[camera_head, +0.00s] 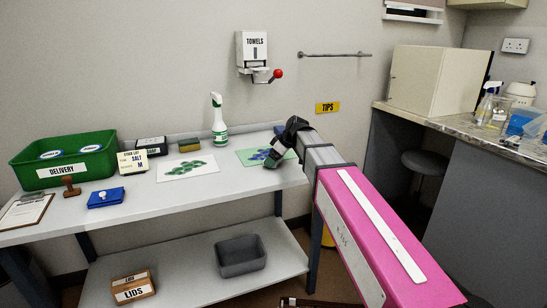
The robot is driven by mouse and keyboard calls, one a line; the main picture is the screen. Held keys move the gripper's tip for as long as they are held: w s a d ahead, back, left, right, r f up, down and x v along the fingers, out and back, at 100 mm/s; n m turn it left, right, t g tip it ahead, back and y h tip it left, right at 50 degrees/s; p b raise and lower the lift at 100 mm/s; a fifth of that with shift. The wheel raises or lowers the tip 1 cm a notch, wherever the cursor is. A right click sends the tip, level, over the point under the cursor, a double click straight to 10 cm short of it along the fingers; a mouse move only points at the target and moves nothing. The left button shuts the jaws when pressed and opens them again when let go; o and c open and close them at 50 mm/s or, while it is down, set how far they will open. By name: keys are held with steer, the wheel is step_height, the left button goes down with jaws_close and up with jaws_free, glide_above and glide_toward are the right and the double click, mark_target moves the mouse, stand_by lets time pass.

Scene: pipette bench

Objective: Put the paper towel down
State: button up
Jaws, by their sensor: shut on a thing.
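My gripper (272,160) is low over the right end of the upper bench shelf, at the green sheet with blue blobs (250,157). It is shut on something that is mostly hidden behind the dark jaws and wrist. A small pale patch shows at the jaws, which fits the paper towel, but its shape is not clear. I cannot tell whether it touches the sheet. The towel dispenser (253,50), labelled TOWELS, hangs on the wall above, with a red knob at its lower right.
A spray bottle (219,122) stands just left behind my gripper. Left of it lie a white sheet with green blobs (203,168), a sponge (190,145), a blue box (105,198) and the green DELIVERY crate (22,174). A grey bin (241,256) stands on the lower shelf.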

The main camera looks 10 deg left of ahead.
steer(key=shift+f, duration=0.25)
steer(key=o, duration=0.6)
steer(key=shift+s+f, duration=0.1)
